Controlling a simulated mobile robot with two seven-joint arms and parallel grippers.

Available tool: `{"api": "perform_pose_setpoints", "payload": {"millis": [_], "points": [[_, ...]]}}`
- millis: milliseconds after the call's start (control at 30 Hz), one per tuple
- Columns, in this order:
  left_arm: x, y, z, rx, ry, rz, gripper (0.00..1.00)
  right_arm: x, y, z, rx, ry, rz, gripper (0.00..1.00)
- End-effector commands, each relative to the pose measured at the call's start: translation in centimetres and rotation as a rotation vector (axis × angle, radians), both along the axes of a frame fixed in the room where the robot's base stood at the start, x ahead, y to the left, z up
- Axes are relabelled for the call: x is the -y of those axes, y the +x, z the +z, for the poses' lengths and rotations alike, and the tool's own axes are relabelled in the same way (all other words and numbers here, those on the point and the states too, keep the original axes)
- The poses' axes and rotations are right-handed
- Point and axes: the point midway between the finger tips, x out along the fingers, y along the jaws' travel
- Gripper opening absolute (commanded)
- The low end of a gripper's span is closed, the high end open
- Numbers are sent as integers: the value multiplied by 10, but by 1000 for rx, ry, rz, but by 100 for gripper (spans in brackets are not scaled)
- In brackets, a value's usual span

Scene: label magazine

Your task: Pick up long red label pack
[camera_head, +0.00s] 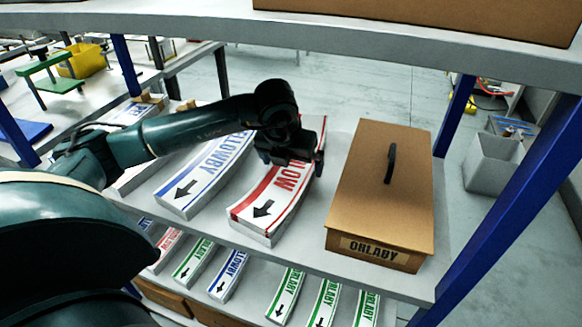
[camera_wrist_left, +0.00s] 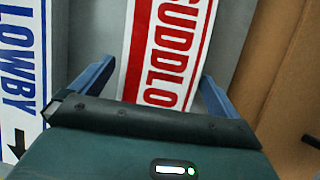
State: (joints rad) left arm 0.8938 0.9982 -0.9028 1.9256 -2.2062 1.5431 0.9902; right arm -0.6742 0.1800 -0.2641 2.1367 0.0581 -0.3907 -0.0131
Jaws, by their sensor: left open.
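The long red label pack (camera_head: 262,212) is a curved white stack with red edge stripes, red letters and a black arrow. It lies on the middle shelf between a blue-lettered pack and a cardboard box. My left gripper (camera_head: 293,162) is over its far half and hides part of the lettering. In the left wrist view, the open fingers (camera_wrist_left: 157,72) stand on either side of the red pack (camera_wrist_left: 165,45), one to its left and one to its right. I cannot tell how far above the shelf the fingertips are. My right gripper is not in view.
The blue-lettered pack (camera_head: 203,182) lies close on the left. The brown box (camera_head: 375,190) with a black handle stands close on the right. An upper shelf (camera_head: 330,35) and blue posts (camera_head: 490,240) frame the space. Smaller green, blue and red packs lie on the shelf below.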

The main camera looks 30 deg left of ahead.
Motion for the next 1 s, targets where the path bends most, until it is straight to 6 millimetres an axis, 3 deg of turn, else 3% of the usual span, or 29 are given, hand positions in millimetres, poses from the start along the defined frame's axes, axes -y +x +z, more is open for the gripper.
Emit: {"api": "perform_pose_setpoints", "payload": {"millis": [333,1000], "points": [[0,3,-8,1,0,-1,98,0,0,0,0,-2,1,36],[-1,4,-6,6,-2,-1,45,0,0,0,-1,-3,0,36]]}}
